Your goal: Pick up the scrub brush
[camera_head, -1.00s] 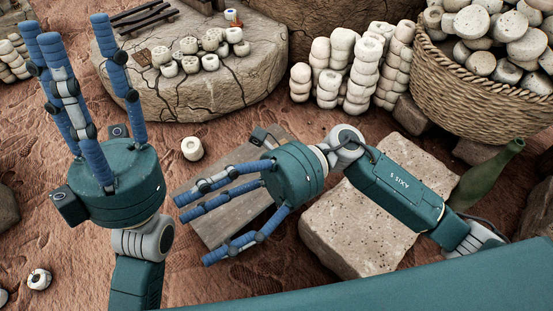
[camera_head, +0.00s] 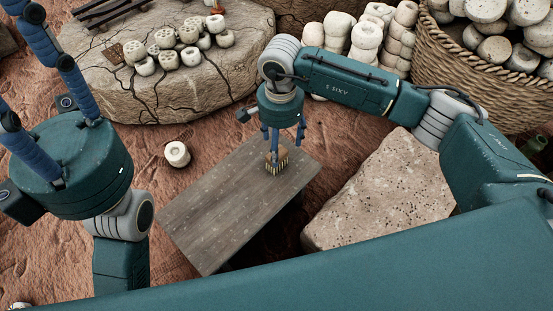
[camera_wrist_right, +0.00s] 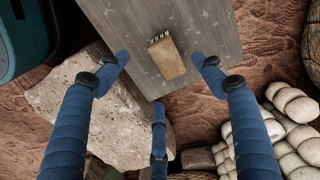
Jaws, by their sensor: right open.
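The scrub brush (camera_head: 279,160), a small tan block with bristles, lies on a grey wooden plank table. It also shows in the right wrist view (camera_wrist_right: 167,62), with dark bristles along one edge. My right gripper (camera_head: 282,140) points down just above the brush. In the wrist view its blue fingers (camera_wrist_right: 163,78) are spread open around the brush, with nothing held. Contact cannot be told. My left gripper (camera_head: 22,90) stands at the left edge with its fingers apart, partly cut off by the frame, and no object shows in it.
The plank table (camera_head: 215,215) is otherwise bare. A pale stone block (camera_head: 385,195) stands to its right. A cracked stone slab (camera_head: 190,95) with several small clay pieces lies behind. A woven basket (camera_head: 460,85) of round pieces is at the back right.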

